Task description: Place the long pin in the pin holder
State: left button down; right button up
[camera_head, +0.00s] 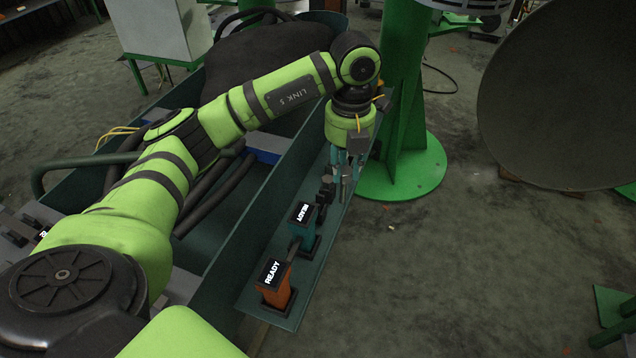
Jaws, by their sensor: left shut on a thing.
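My left gripper (345,176) points down over the far part of a narrow dark green shelf. Its teal fingers are shut on a thin grey piece (346,190), which looks like the long pin and hangs roughly upright. Small dark fixtures (325,192) stand on the shelf just left of the fingers; one may be the pin holder, but I cannot tell which. The pin's lower end is too small to tell whether it touches anything. My right gripper is not in view.
An orange block (279,290) and a teal block (305,240), each with a lit "READY" display, stand on the near part of the shelf (288,318). A green column base (400,180) stands close right of the gripper. Open floor lies farther right.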

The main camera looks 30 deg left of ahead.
pick_arm(q)
jog(key=a+f+p, duration=0.2)
jog(key=a+f, duration=0.4)
jog(key=f, duration=0.2)
jog(key=shift+a, duration=0.3)
jog(key=shift+w, duration=0.1)
jog(key=shift+f+b, duration=0.45)
jog(key=shift+f, duration=0.15)
jog(key=c, duration=1)
grip_release()
jog(key=shift+r, duration=0.1)
